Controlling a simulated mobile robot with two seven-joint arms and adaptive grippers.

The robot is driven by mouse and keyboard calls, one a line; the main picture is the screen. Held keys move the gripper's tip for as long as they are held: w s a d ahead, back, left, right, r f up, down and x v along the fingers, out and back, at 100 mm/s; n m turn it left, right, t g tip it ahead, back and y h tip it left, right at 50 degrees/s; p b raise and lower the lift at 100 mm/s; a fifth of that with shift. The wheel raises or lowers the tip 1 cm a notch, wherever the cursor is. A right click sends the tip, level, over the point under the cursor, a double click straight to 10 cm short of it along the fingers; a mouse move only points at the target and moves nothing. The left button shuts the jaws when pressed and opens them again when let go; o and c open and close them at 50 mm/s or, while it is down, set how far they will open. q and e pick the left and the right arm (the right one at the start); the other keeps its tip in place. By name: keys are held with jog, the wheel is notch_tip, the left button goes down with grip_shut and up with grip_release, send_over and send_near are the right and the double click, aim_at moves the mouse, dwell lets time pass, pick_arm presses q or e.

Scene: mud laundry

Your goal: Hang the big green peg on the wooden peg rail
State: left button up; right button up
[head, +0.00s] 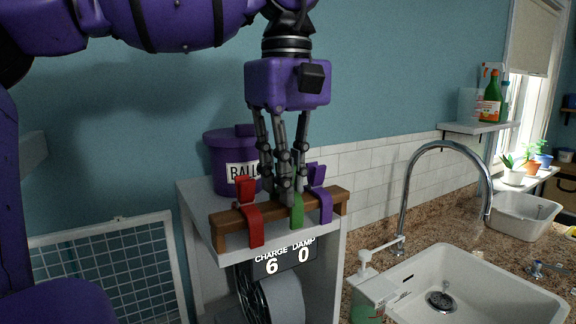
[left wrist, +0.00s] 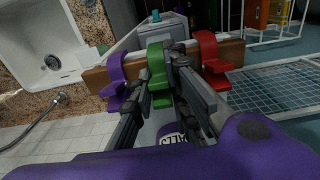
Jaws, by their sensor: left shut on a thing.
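The wooden peg rail (head: 276,213) stands on a pale shelf, and it also crosses the left wrist view (left wrist: 96,78). The big green peg (head: 297,212) is at the rail between the red peg (head: 248,212) and the purple peg (head: 321,196). Its lower part hangs over the rail's front face. In the left wrist view the green peg (left wrist: 156,66) shows as a curved hook at the rail's top. My left gripper (head: 285,192) points down from above, its fingers closed on the green peg's upper part. The fingers hide some of that part. My right gripper is out of view.
A purple lidded tub (head: 232,180) stands close behind the rail, left of my left gripper. A sink (head: 470,285) with a tall curved tap (head: 405,195) and a soap dispenser (head: 368,290) lie to the right. A wire rack (head: 110,265) is at left.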

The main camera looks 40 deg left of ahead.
pick_arm(q)
jog(key=shift+f, duration=0.15)
jog(key=o, duration=0.9)
notch_tip(320, 180, up, 12)
dwell(0.4)
